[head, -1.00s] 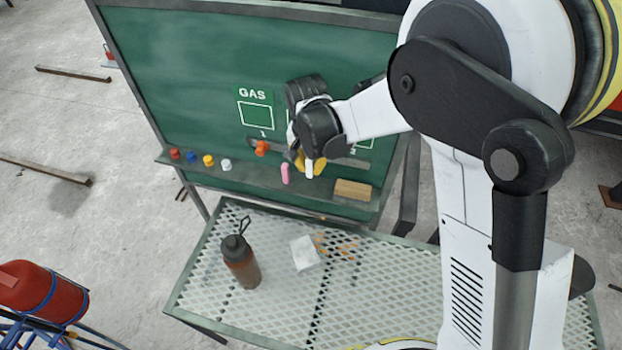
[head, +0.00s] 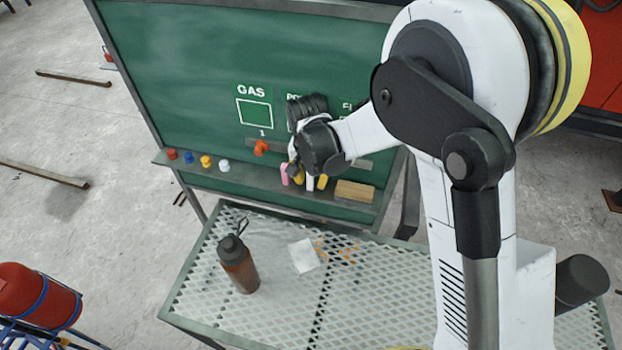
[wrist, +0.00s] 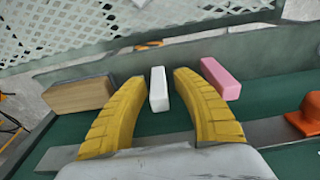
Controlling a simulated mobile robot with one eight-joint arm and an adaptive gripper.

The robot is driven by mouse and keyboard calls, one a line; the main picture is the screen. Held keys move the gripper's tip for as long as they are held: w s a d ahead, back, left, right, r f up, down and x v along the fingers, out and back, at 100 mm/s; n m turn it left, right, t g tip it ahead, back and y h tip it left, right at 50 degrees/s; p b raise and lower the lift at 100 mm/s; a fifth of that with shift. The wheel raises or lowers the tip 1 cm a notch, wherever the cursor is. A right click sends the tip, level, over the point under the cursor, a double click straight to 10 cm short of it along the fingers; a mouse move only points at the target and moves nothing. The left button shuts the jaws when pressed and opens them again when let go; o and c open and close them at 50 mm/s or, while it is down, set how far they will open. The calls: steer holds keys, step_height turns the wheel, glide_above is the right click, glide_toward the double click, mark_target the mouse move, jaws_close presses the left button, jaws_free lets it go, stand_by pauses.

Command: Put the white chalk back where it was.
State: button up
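The white chalk (head: 310,184) is at the tray (head: 235,178) along the board's lower edge, between the pink chalk (head: 285,174) and the wooden block (head: 355,191). My gripper (head: 309,179) is at the tray with its yellow fingers spread on either side of the white chalk. In the wrist view the white chalk (wrist: 158,89) sits between my open fingers (wrist: 159,80), with a gap on both sides. The pink chalk (wrist: 220,78) lies just outside one finger, and the wooden block (wrist: 78,95) outside the other.
Several coloured magnets or caps sit left on the tray, and an orange piece (head: 261,148) is on the board (head: 200,70).

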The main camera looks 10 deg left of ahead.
step_height(320, 180, up, 12)
steer(key=s+p, duration=0.1)
steer(key=p, duration=0.4)
steer(key=shift+s+r, duration=0.15)
steer(key=shift+s, duration=0.1)
steer(key=s+d+r+t, duration=0.1)
steer(key=s+d+r, duration=0.2)
steer(key=d+r, duration=0.3)
steer(key=s+d+r+n+t, duration=0.1)
steer(key=s+d+r, duration=0.2)
steer(key=d, duration=0.4)
steer(key=s+d+r+t, duration=0.2)
steer(key=s+d+r, duration=0.1)
steer(key=d+r, duration=0.3)
steer(key=s+d+f+t, duration=0.1)
steer(key=s+d, duration=0.6)
steer(key=shift+s+n+t, duration=0.25)
steer(key=shift+n+t, duration=0.05)
steer(key=shift+t, duration=0.1)
